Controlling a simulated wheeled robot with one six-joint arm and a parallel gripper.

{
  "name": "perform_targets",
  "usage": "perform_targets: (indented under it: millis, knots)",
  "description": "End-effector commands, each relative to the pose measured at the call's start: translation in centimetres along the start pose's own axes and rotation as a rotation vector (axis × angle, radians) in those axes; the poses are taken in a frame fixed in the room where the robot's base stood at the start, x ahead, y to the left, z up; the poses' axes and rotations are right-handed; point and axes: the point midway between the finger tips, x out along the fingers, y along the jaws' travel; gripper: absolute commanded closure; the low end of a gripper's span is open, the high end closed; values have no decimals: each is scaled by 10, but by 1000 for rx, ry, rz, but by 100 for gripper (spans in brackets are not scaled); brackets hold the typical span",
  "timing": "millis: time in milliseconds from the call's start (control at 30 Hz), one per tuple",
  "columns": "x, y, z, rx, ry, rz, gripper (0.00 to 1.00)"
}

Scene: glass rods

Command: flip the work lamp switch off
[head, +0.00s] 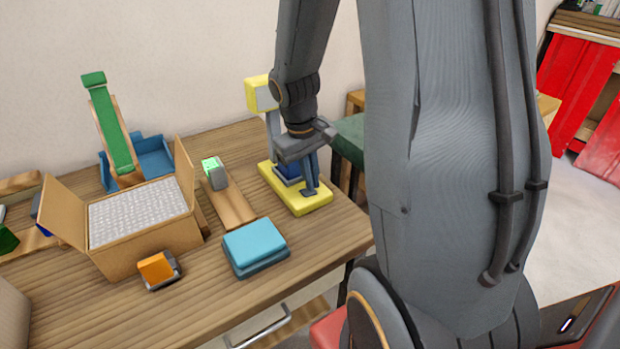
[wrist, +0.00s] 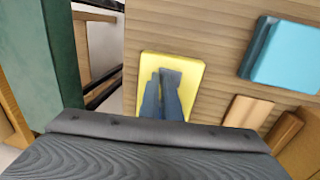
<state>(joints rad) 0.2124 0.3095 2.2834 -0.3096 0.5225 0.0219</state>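The work lamp stands on the table near its right end, with a yellow base (head: 316,204) and a yellow head (head: 257,95) on a pale post. A dark blue block, seemingly the switch housing (head: 287,173), sits on the base, partly hidden by my gripper. My gripper (head: 310,190) points down over the base, beside the blue block. In the wrist view the fingers (wrist: 161,78) are close together over the yellow base (wrist: 190,72), with nothing seen between them. I cannot tell the switch lever's position or whether the fingers touch it.
A teal box (head: 254,243) lies in front of the lamp. A wooden strip with a green-topped grey item (head: 215,172) lies left of it. An open carton (head: 150,255), an orange block (head: 156,268) and a green-and-blue stand (head: 110,125) are farther left. A green stool (head: 350,138) is beyond the table's right edge.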

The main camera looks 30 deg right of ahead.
Motion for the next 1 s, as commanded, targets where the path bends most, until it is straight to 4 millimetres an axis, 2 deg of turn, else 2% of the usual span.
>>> perform_targets:
  millis: [33, 500, 767, 1000]
  knots:
    - [9, -3, 5, -2, -13, -4, 100]
    - [5, -24, 4, -8, -12, -8, 100]
    - [4, -23, 5, -6, -13, -8, 100]
    - [-14, -21, 5, -4, -11, -6, 100]
